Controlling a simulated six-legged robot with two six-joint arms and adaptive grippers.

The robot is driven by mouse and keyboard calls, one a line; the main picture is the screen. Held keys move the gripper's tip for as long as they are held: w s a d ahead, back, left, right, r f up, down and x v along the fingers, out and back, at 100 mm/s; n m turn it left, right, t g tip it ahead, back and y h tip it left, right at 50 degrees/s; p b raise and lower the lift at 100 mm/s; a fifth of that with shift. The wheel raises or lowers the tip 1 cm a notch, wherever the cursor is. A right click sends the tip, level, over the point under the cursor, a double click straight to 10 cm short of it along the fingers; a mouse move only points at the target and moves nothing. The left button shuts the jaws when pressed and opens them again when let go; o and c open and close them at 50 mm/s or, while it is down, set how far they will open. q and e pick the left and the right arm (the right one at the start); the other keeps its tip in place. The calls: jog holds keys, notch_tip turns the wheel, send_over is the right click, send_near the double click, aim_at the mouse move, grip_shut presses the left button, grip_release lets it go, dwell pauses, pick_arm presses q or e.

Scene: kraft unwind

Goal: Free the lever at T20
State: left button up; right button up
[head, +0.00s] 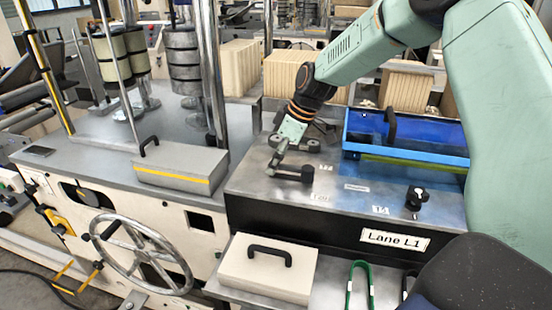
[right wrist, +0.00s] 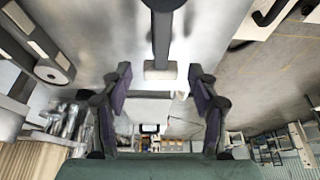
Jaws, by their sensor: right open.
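My right gripper (head: 280,160) points down at the metal top of the lane unit, at the near end of a short dark lever (head: 292,176). In the right wrist view my right gripper (right wrist: 160,72) is open, with one dark finger on each side. A dark bar with a pale end block, which looks like this lever (right wrist: 161,40), reaches down between the fingertips. I see clear gaps on both sides of it and no grip on it. Small labels lie near the lever, too small to read surely as T20. My left gripper is not in view.
A blue tray (head: 405,150) stands right of the lever. A black knob (head: 416,198) sits nearer the front edge, above the Lane L1 sign (head: 396,239). A handled box (head: 268,268) is below, and a handled grey block (head: 180,168) is to the left.

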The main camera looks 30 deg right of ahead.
jog(key=shift+w+a, duration=0.15)
jog(key=shift+a, duration=0.3)
jog(key=shift+s+d, duration=0.3)
jog(key=shift+d, duration=0.3)
jog(key=shift+c, duration=1.7)
jog(key=shift+w+a, duration=0.3)
jog(key=shift+a, duration=0.15)
jog(key=c, duration=0.5)
jog(key=shift+d, duration=0.15)
grip_shut()
